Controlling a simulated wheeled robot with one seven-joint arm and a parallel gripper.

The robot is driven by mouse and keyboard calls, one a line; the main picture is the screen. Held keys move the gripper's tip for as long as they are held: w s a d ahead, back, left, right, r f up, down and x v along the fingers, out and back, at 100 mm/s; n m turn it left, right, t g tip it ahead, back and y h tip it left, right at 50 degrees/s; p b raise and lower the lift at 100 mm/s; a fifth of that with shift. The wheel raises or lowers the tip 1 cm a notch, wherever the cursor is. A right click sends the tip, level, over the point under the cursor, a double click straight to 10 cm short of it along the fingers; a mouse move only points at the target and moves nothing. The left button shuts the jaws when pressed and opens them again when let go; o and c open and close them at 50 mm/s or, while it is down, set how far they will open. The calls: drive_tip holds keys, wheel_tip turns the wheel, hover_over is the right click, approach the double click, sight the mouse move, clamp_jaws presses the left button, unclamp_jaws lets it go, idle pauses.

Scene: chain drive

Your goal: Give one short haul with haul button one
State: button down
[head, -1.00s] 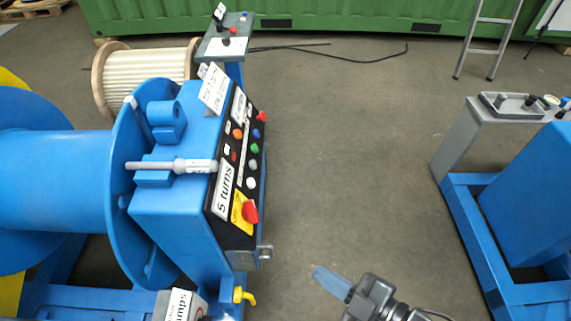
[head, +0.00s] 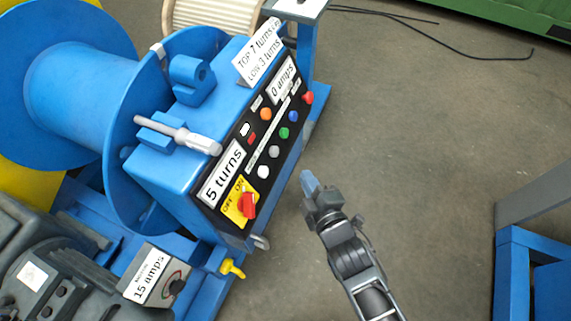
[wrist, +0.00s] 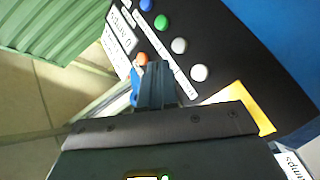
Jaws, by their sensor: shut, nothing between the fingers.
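The black control panel (head: 238,187) is on the sloping face of the blue winch housing. It carries a red button (head: 308,97), a blue one (head: 293,117), a green one (head: 284,132) and two whitish ones (head: 274,151) (head: 264,171) in a row. Their small labels are unreadable, so I cannot tell which is haul button one. The displays read "5 turns" (head: 222,172) and "0 amps" (head: 284,80). My gripper (head: 309,184) is shut and empty, right of the panel and apart from it. In the wrist view, its blue fingertips (wrist: 154,82) show before the panel, near an orange lamp (wrist: 141,58).
A red rotary switch (head: 247,205) sits on a yellow OFF/ON plate. A sign (head: 258,52) reads top 7 turns, low 3 turns. A blue drum (head: 85,95) is at left, and a "15 amps" box (head: 151,272) stands at lower left. Open floor (head: 420,150) lies right.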

sight(263, 172)
drive_tip(key=shift+w, duration=0.1)
drive_tip(key=shift+f, duration=0.1)
drive_tip(key=w+a+f+b, duration=0.2)
drive_tip(key=a+b, duration=0.5)
drive_tip(key=b, duration=0.5)
drive_tip(key=shift+w+a+f, duration=0.15)
drive_tip(key=shift+w+f, duration=0.15)
drive_tip(key=shift+f, duration=0.6)
drive_tip(key=shift+a, duration=0.1)
idle(1.3)
drive_tip(key=shift+w+a+f+b, duration=0.15)
drive_tip(key=shift+a+b, duration=0.15)
drive_tip(key=shift+b, duration=0.15)
